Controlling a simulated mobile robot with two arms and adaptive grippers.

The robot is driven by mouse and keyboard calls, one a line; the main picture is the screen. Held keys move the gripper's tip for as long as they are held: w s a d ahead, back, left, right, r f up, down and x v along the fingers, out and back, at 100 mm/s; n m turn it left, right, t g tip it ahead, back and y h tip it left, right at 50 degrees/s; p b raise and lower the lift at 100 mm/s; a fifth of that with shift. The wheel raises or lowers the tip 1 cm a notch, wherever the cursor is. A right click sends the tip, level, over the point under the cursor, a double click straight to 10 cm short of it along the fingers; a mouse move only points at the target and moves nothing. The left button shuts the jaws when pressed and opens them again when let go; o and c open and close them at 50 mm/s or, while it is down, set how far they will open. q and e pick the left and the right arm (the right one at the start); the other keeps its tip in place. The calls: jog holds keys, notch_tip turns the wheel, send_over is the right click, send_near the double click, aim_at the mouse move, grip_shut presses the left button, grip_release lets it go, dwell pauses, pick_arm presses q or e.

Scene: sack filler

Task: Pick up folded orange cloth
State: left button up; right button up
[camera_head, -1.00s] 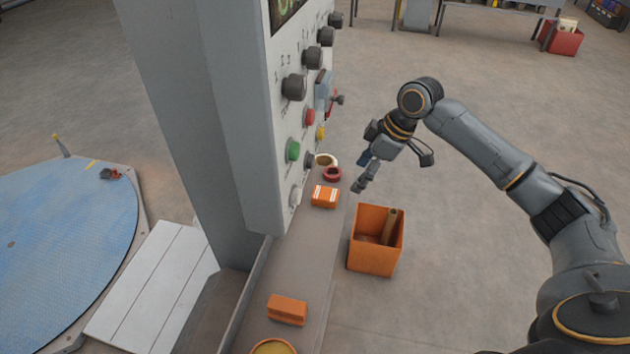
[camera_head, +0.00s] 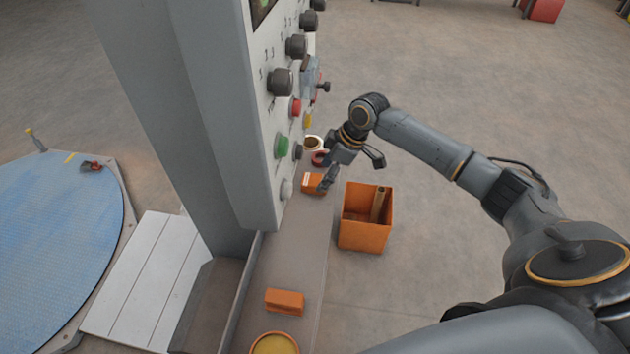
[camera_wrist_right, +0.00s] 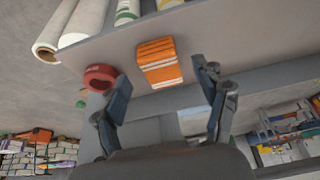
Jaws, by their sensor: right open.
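The folded orange cloth (camera_head: 311,183), with pale stripes, lies on the grey ledge below the control panel. My right gripper (camera_head: 328,178) is beside and slightly above it, partly covering its right edge. In the right wrist view the cloth (camera_wrist_right: 157,60) lies beyond the open, empty fingers (camera_wrist_right: 160,95), roughly between their lines and apart from them. My left gripper is not in view.
A red ring (camera_wrist_right: 100,77) lies beside the cloth, with a cream roll (camera_head: 313,143) behind. The control panel (camera_head: 265,130) stands close on the left. An orange bin (camera_head: 362,236) stands right of the ledge. An orange block (camera_head: 285,301) and a yellow-topped round container (camera_head: 274,344) are nearer.

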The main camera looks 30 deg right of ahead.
aim_at(320, 180)
jog(key=shift+x, duration=1.25)
jog(key=shift+w+a+f, duration=0.1)
jog(key=shift+f, duration=0.35)
jog(key=shift+c, duration=0.4)
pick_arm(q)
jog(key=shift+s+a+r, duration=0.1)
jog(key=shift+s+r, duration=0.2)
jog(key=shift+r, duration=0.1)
pick_arm(e)
jog(key=c, duration=1)
jog(key=shift+r, duration=0.15)
